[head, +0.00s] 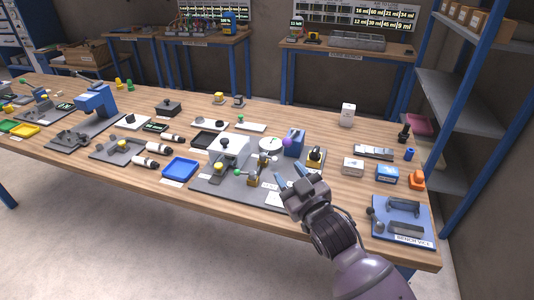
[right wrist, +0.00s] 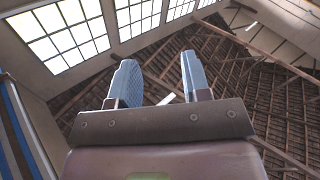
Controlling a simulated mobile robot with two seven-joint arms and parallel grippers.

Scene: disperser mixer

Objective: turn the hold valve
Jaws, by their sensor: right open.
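My right gripper (head: 290,172) is open and empty, with its blue fingers pointing away from me over the right part of a grey base plate (head: 226,187). The plate carries a brass-coloured fitting (head: 258,172) with a small green knob (head: 237,172), just left of the gripper; I cannot tell whether this is the hold valve. My left gripper is not in view.
A blue tray (head: 181,168) and several white-and-black cylinders lie left of the plate. A blue fixture board (head: 404,235) and an orange part (head: 417,181) are on the right. Bare wooden table (head: 345,195) shows right of the plate. A blue-framed shelf (head: 463,78) stands behind right.

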